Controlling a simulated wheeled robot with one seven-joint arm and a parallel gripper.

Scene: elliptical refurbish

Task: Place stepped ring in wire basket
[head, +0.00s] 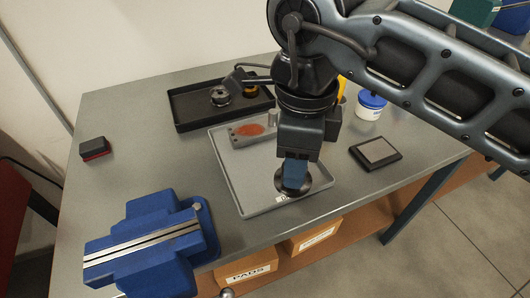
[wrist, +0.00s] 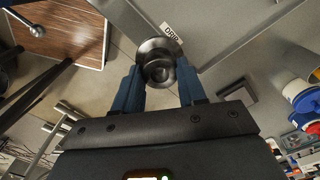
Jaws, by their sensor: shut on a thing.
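The stepped ring is a dark, round metal piece; in the head view (head: 321,179) it overlaps the front right part of the grey tray. It also shows in the wrist view (wrist: 158,50). My gripper (head: 290,187), with blue fingers, points down and is shut on the ring; in the wrist view the fingertips (wrist: 160,72) sit on either side of it. I cannot tell whether the ring touches the tray floor. I cannot make out a wire basket with certainty in either view.
The grey tray (head: 232,182) holds a grey block with a reddish patch (head: 249,131). A black tray (head: 188,118) lies behind it. A blue vise (head: 150,245) stands front left, a dark square pad (head: 376,152) and white-and-blue tub (head: 370,106) right. The left bench top is mostly clear.

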